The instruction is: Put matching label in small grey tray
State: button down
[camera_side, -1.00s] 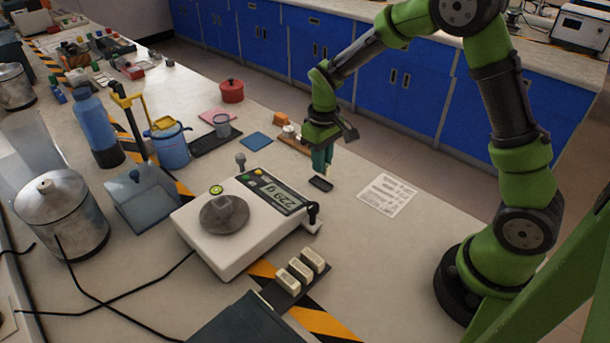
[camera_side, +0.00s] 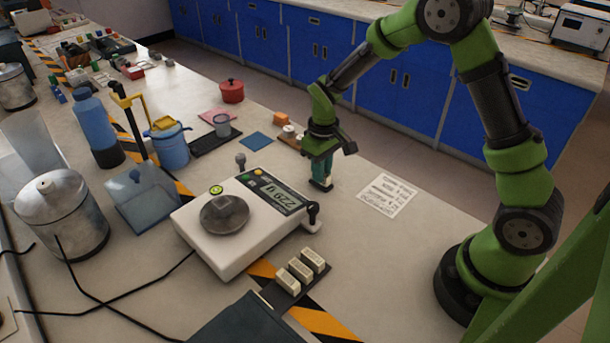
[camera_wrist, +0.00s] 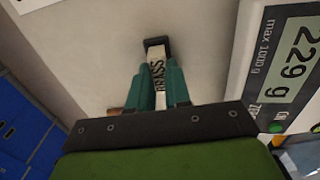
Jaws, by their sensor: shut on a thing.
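My gripper (camera_side: 321,180) points down at the small dark grey tray (camera_side: 321,187) to the right of the scale. In the wrist view the teal fingers (camera_wrist: 160,66) are shut on a white label block (camera_wrist: 158,78) reading "BRASS". The label's far end is at the tray (camera_wrist: 155,42); I cannot tell whether it touches the tray floor. The fingers hide much of the tray and label in the side view.
Several white label blocks (camera_side: 301,268) stand on a dark holder in front of the scale. A printed sheet (camera_side: 388,195) lies right of the tray. Behind the gripper are an orange block (camera_side: 281,118) and a board with small items. A blue square (camera_side: 257,141) lies flat.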

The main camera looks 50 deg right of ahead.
jog(key=shift+f, duration=0.4)
jog(key=c, duration=0.7)
grip_release()
jog(key=shift+o, duration=0.2)
jog(key=shift+r, duration=4)
